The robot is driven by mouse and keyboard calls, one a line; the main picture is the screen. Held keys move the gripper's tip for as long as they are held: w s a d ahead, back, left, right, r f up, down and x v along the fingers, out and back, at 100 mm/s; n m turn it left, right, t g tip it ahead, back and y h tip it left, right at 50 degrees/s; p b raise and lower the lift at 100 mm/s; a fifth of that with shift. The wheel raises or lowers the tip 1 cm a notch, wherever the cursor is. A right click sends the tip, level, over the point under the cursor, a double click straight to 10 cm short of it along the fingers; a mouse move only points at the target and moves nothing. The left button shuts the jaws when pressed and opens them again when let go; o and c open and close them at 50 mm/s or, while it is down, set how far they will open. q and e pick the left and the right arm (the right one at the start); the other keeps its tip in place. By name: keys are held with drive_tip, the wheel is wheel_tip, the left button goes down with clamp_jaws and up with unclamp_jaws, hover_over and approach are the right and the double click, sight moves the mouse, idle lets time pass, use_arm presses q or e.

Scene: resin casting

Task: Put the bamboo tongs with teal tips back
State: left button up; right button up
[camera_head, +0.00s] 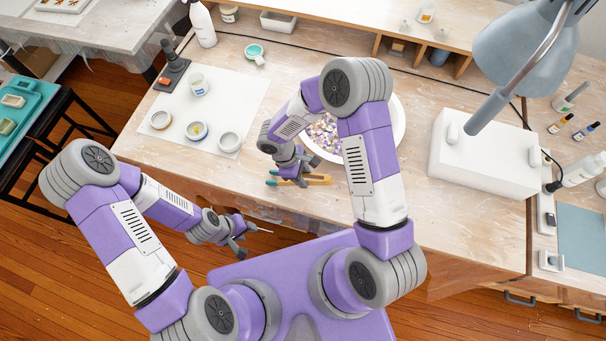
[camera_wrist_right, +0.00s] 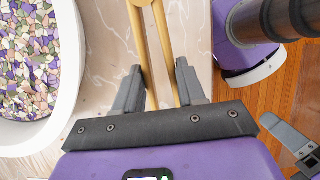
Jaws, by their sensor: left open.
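The bamboo tongs with teal tips (camera_head: 318,180) lie at the table's front edge, below the white bowl in the head view. Their teal ends point left and the two legs are spread. My right gripper (camera_head: 293,179) is down over them. In the right wrist view the tongs (camera_wrist_right: 139,30) run between the two fingers of my right gripper (camera_wrist_right: 160,72), one leg close to each finger. Whether the fingers press on the legs is unclear, and the teal tips are hidden there. My left gripper (camera_head: 243,234) is open, off the table's front edge.
The white bowl (camera_head: 399,125) of coloured chips stands right behind the tongs. A white sheet (camera_head: 240,95) at the left carries several cups. A white box (camera_head: 480,160) and a lamp (camera_head: 525,55) are at the right. The tabletop left of the bowl has bare room.

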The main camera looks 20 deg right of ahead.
drive_tip(key=o, duration=0.5)
drive_tip(key=shift+o, duration=0.2)
drive_tip(key=shift+r+p, duration=0.2)
drive_tip(key=shift+p, duration=0.1)
drive_tip(key=p+v, duration=0.2)
drive_tip(key=v, duration=1)
drive_tip(key=shift+r, duration=0.4)
drive_tip(key=shift+s, duration=0.1)
